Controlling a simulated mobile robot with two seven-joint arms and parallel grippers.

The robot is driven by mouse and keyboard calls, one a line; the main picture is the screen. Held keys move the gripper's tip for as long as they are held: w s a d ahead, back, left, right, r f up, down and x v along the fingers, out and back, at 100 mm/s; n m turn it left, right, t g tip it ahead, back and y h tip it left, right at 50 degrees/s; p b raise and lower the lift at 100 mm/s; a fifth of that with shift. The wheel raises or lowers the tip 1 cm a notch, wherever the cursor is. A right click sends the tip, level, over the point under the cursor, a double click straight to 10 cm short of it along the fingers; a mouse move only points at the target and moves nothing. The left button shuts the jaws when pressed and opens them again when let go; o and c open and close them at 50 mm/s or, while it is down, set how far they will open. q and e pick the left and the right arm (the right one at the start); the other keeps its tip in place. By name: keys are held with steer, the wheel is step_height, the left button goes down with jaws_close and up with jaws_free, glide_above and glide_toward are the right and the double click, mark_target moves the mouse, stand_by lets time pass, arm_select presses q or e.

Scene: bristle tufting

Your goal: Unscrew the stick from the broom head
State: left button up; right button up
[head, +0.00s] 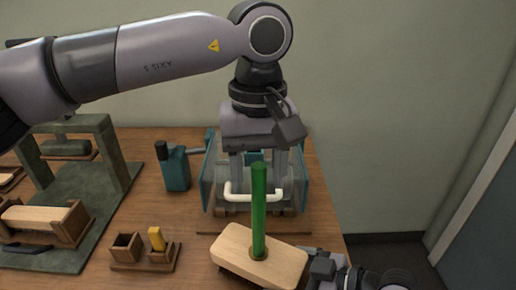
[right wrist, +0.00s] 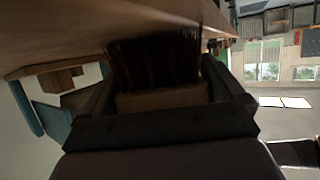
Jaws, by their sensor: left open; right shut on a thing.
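The broom head (head: 226,250) is a pale wooden block near the table's front edge. The green stick (head: 259,205) stands upright in it. My right gripper (head: 310,268) is shut on the right part of the block. The right wrist view shows the block (right wrist: 160,101) between its fingers, with dark bristles (right wrist: 155,62) beyond. My left gripper (head: 259,172) is open and points down. Its fingers show on either side of the stick's top, and the stick passes in front of the gripper body; I see no contact. The joint of stick and block is visible.
Behind the stick stands a clear-sided machine (head: 208,185) with a white handle (head: 236,196). A teal device (head: 177,170), a small two-bin wooden holder (head: 127,250) with a yellow piece (head: 156,239), and a green-grey frame (head: 115,160) stand to the left.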

mark_target(258, 191)
arm_select(q)
steer(key=shift+f, duration=1.75)
